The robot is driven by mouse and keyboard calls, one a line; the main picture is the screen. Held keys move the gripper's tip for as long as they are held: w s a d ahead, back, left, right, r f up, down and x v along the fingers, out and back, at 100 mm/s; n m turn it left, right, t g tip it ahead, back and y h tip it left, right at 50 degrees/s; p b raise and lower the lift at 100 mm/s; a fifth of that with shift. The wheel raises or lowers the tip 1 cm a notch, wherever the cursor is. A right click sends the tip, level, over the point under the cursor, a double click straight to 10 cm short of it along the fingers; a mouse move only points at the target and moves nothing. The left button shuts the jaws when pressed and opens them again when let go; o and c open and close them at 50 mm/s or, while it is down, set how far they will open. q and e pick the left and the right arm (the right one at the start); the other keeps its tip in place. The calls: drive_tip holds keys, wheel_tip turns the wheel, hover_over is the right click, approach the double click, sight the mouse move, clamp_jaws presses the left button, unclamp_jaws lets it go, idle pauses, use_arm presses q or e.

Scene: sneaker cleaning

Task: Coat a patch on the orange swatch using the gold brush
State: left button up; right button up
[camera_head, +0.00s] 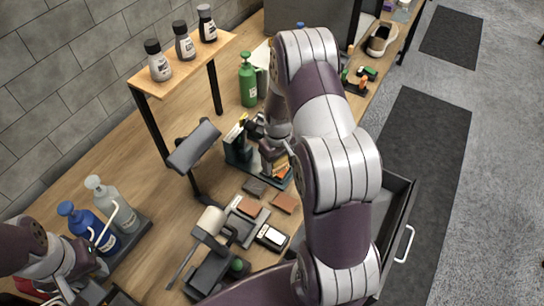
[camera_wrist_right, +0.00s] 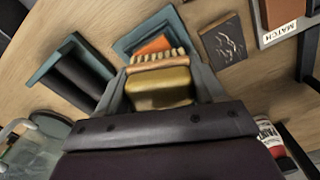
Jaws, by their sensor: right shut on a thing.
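The gold brush (camera_wrist_right: 160,88) is clamped between the fingers of my right gripper (camera_wrist_right: 158,92), its pale bristles pointing away from the wrist. An orange patch (camera_wrist_right: 152,46), which looks like the orange swatch, lies just beyond the bristle tips in a teal tray (camera_wrist_right: 127,45). The bristles overlap it in the right wrist view; I cannot tell whether they touch it. In the head view my right gripper (camera_head: 272,165) is partly hidden by its own arm, over the teal holder. My left gripper (camera_head: 82,290) is at the lower left; its jaw opening is unclear.
A dark scratched swatch (camera_wrist_right: 223,40) and a brown one on a card marked MATCH (camera_wrist_right: 284,20) lie near the tray. A green pump bottle (camera_head: 248,80) stands behind, blue (camera_head: 85,228) and clear (camera_head: 112,205) bottles at left. An open drawer (camera_head: 392,225) juts out at right.

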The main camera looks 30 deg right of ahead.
drive_tip(key=shift+s+d+p, duration=0.2)
drive_tip(key=shift+s+d, duration=0.1)
drive_tip(key=shift+s, duration=0.3)
drive_tip(key=shift+s+d+p, duration=0.15)
drive_tip(key=shift+s+d, duration=0.15)
drive_tip(key=shift+s, duration=0.3)
drive_tip(key=shift+s+d+f, duration=0.1)
drive_tip(key=shift+s+f, duration=0.05)
drive_tip(key=shift+s, duration=0.05)
wheel_tip(320, 180, up, 6)
drive_tip(key=p, duration=0.5)
wheel_tip(320, 180, up, 3)
drive_tip(key=p, duration=0.3)
drive_tip(key=shift+f+b, duration=2.45)
drive_tip(key=shift+f, duration=1)
